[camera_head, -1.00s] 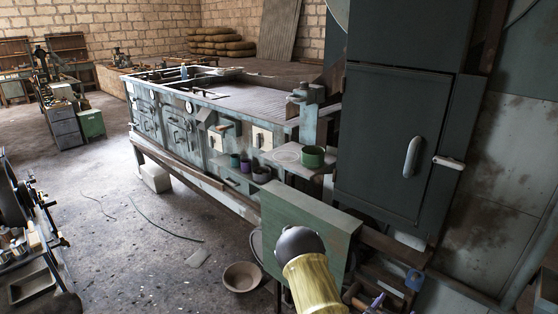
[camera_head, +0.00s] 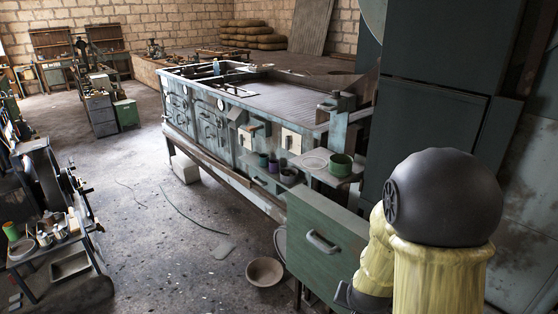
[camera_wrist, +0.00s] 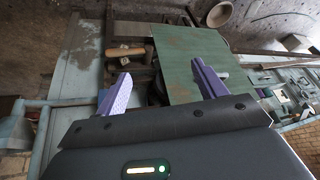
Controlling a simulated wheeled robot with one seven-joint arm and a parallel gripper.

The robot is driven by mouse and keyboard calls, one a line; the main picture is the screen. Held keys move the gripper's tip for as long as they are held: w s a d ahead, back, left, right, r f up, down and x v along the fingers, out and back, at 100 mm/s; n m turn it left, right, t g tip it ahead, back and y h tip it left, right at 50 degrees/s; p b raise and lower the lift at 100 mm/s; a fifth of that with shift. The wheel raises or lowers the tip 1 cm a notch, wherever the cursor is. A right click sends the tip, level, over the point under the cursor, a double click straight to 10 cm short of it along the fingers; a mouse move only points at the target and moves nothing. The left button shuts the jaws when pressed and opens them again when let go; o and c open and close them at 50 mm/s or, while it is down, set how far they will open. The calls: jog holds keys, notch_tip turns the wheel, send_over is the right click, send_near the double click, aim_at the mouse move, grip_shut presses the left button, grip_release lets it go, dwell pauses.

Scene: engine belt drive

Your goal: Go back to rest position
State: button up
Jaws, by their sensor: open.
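My gripper (camera_wrist: 162,88) shows in the wrist view with its two purple fingers wide apart and nothing between them. Beyond the fingers is the green cabinet panel (camera_wrist: 182,45), with a wooden-handled tool (camera_wrist: 126,51) to its left. In the head view my yellow arm with a dark round joint fills the lower right, and the gripper itself is not visible there. The green cabinet (camera_head: 322,240) with a pale handle stands just left of my arm.
A long grey-blue workbench (camera_head: 215,130) runs behind the cabinet, with a green pot (camera_head: 341,165) on its side shelf. A bowl (camera_head: 265,271) is on the floor. A machine stand (camera_head: 55,215) is at left.

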jog(key=s+a+r+n+g+y+p, duration=0.1)
jog(key=s+a+r+n+g, duration=0.1)
jog(key=s+r+n, duration=0.3)
jog(key=s+a+r, duration=0.1)
jog(key=s+r, duration=0.2)
jog(key=r, duration=0.1)
jog(key=shift+s+a+r+g+p, duration=0.2)
jog(key=shift+s+a+g+p, duration=0.1)
jog(key=shift+s+p, duration=0.1)
